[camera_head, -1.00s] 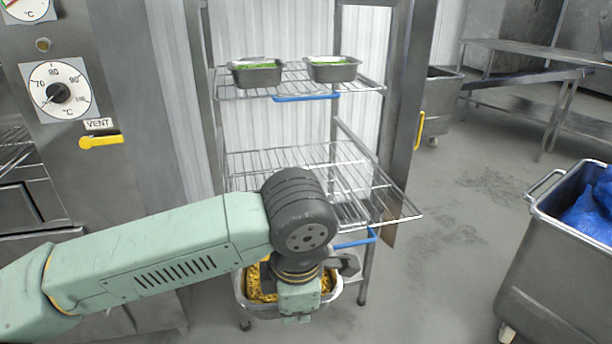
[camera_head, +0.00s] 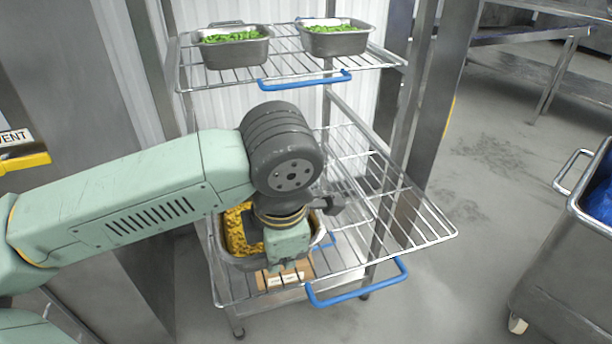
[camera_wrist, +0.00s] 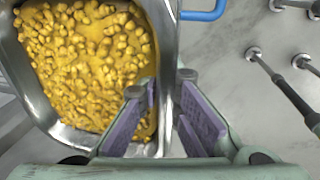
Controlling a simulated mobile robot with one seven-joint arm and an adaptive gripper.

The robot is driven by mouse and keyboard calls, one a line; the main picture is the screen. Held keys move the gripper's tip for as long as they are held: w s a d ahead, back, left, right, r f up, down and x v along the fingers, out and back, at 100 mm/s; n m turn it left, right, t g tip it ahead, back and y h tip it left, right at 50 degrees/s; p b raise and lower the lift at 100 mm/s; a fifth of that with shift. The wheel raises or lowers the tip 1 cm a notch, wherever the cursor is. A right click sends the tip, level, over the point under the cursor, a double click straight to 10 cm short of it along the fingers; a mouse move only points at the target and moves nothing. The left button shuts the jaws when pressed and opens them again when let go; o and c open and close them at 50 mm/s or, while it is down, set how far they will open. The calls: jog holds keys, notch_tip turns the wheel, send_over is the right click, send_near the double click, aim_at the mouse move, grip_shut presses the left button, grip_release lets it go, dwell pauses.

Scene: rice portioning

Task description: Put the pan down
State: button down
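A metal pan (camera_head: 231,262) full of yellow food shows below my forearm in the head view. It fills the left of the wrist view, where its near wall (camera_wrist: 168,80) passes between my gripper's fingers (camera_wrist: 166,105).
Two pans of green food (camera_head: 232,47) (camera_head: 335,38) stand on the upper shelf. A blue handle (camera_head: 357,284) juts from the lower shelf's front. A brown, labelled item (camera_head: 285,279) shows below the pan. A metal bin (camera_head: 570,245) stands at right.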

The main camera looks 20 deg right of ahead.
jog(key=shift+w+d+r, duration=0.1)
jog(key=shift+w+d, duration=0.2)
jog(key=p, duration=0.5)
send_over(336, 231)
jog(key=s, duration=0.1)
jog(key=shift+a+f, duration=0.1)
jog(key=shift+f, duration=0.65)
jog(key=shift+w+f, duration=0.1)
jog(key=shift+f, duration=0.2)
jog(key=x, duration=0.1)
jog(key=p+x, duration=0.1)
jog(key=shift+s+f, duration=0.2)
jog(key=shift+f, duration=0.25)
jog(key=shift+f+b, duration=0.2)
jog(key=shift+b, duration=0.1)
jog(key=c, duration=1.8)
grip_release()
